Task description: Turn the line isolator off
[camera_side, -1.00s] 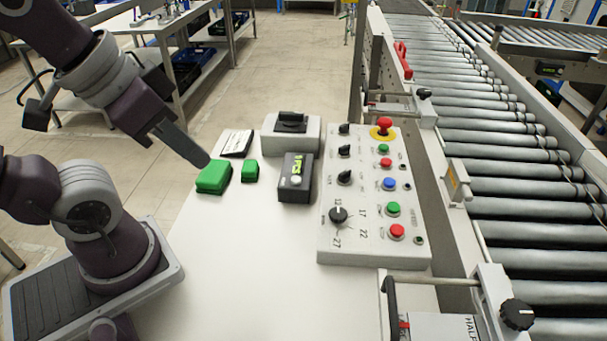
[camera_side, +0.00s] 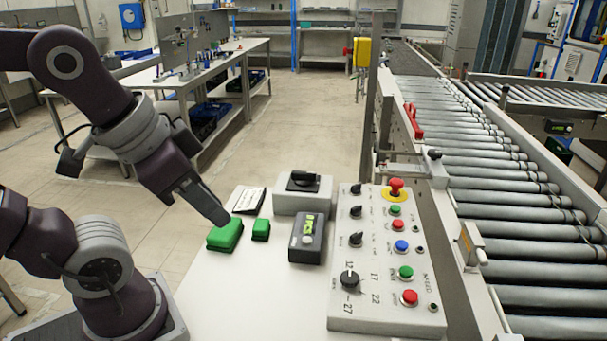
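A grey box with a black rotary handle (camera_side: 303,182) stands at the back of the white table, left of the control panel. The handle lies roughly crosswise; its markings are too small to read. A yellow box with a red part (camera_side: 361,52) stands on a post far back beside the conveyor. I cannot tell from labels which of the two is the line isolator. My gripper (camera_side: 219,215) points down right, with its tip just above or at the larger green block (camera_side: 225,235). Its fingers overlap in this view, so their opening is hidden.
The control panel (camera_side: 385,312) carries black knobs, coloured buttons and a red emergency stop (camera_side: 396,187). A dark box with a green display (camera_side: 308,238), a small green block (camera_side: 261,229) and a white card (camera_side: 247,199) lie nearby. The roller conveyor (camera_side: 510,205) runs along the right.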

